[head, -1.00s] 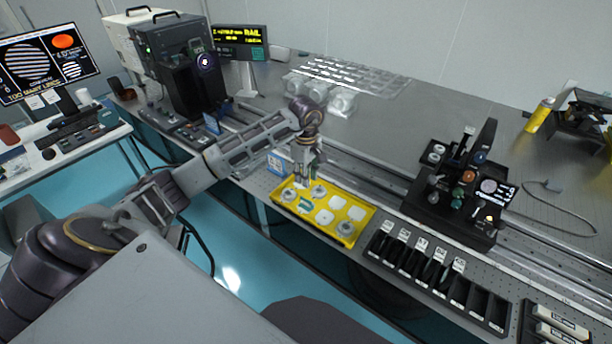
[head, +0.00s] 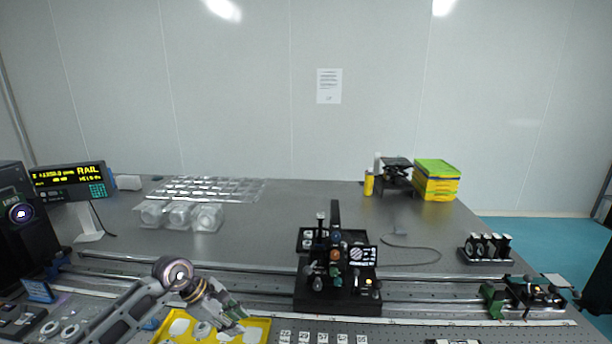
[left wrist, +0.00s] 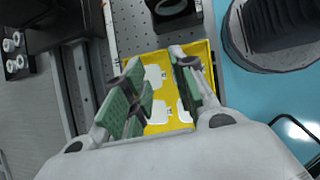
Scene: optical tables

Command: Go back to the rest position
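My left gripper (head: 232,318) shows at the lower left of the head view, above the yellow tray (head: 258,332). In the left wrist view the left gripper (left wrist: 158,88) has its two green-padded fingers spread apart with nothing between them. Below them is the yellow tray (left wrist: 198,52) with white pieces (left wrist: 155,76) in it. The gripper is apart from the tray. My right gripper is in neither view now.
A black optical mount (head: 337,290) stands on the rails at the middle. A display reading RAIL (head: 68,180), a clear plastic tray (head: 205,189) and stacked yellow-green boxes (head: 436,180) stand behind. A cable (head: 410,247) lies on the table at right.

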